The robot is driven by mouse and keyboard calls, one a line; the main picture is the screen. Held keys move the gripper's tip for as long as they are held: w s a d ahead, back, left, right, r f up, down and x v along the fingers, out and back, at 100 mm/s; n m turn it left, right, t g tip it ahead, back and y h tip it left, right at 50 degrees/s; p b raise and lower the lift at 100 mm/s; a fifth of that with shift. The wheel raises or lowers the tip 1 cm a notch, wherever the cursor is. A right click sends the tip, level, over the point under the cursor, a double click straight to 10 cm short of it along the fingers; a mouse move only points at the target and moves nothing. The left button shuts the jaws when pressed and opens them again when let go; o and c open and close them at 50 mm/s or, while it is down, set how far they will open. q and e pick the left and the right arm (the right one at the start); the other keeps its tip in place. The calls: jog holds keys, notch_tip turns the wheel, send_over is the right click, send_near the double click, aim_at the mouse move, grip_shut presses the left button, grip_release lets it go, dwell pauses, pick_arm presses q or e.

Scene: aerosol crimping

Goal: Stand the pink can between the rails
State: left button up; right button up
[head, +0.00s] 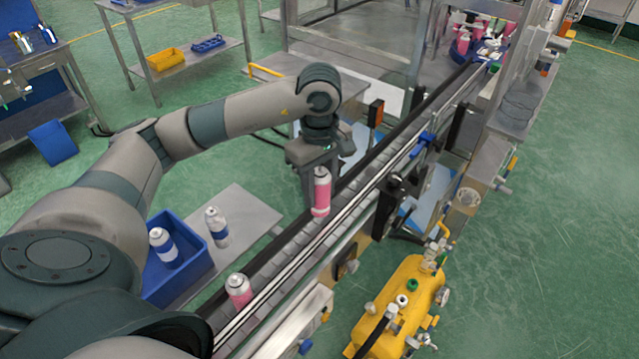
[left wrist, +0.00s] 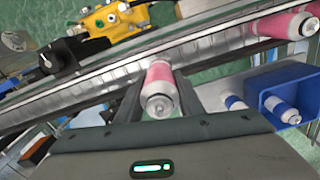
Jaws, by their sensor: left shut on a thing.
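A pink can (head: 321,194) with a silver top is upright in my left gripper (head: 312,180), over the conveyor (head: 270,265) between its rails. I cannot tell whether its base touches the belt. In the left wrist view the same pink can (left wrist: 160,88) sits between the two dark fingers of the left gripper (left wrist: 158,95), which are shut on it. A second pink can (head: 239,290) stands nearer on the conveyor, and it also shows in the left wrist view (left wrist: 283,24). My right gripper is not in view.
A blue bin (head: 190,279) holds a white-and-blue can (head: 165,247); another white-and-blue can (head: 216,227) stands beside it on a metal plate (head: 250,217). A yellow machine (head: 402,300) stands right of the conveyor. More pink cans (head: 463,42) are at the conveyor's far end.

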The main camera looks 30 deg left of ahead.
aim_at(320, 215)
pick_arm(q)
jog(key=shift+f+b, duration=0.3)
jog(key=shift+f, duration=1.15)
jog(key=shift+f+b, duration=0.4)
jog(key=shift+f, duration=0.05)
notch_tip(320, 215, down, 2)
jog(key=b, duration=0.2)
jog(key=shift+f+b, duration=0.2)
jog(key=shift+b, duration=0.15)
jog(key=shift+f+b, duration=0.75)
jog(key=shift+b, duration=0.1)
jog(key=shift+f, duration=0.1)
jog(key=shift+f+b, duration=0.2)
jog(key=shift+b, duration=0.35)
jog(key=shift+f, duration=0.1)
